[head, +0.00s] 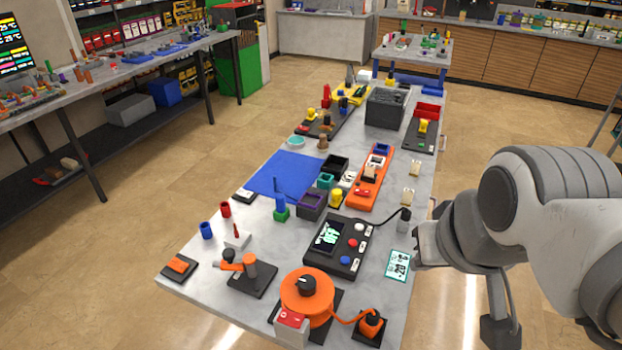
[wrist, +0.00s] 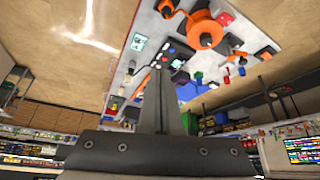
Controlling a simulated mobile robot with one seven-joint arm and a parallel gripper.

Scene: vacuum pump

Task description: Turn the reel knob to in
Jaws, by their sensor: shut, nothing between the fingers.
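An orange reel (head: 308,303) stands at the near end of the long table, with a black knob (head: 305,284) on its top. A red and white box (head: 291,325) sits in front of it, and an orange cable runs right to an orange plug piece (head: 371,324). In the wrist view the reel (wrist: 200,24) is at the top, with its black knob (wrist: 206,39). Its label is too small to read. My gripper (wrist: 160,82) is shut and empty. In the head view my gripper (head: 420,248) is beside the table's right edge, apart from the reel.
A black control box (head: 337,246) with a screen and buttons stands behind the reel. A black base with an orange lever (head: 250,272) stands to its left. A printed card (head: 398,265) lies near the right edge. Floor is clear on both sides.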

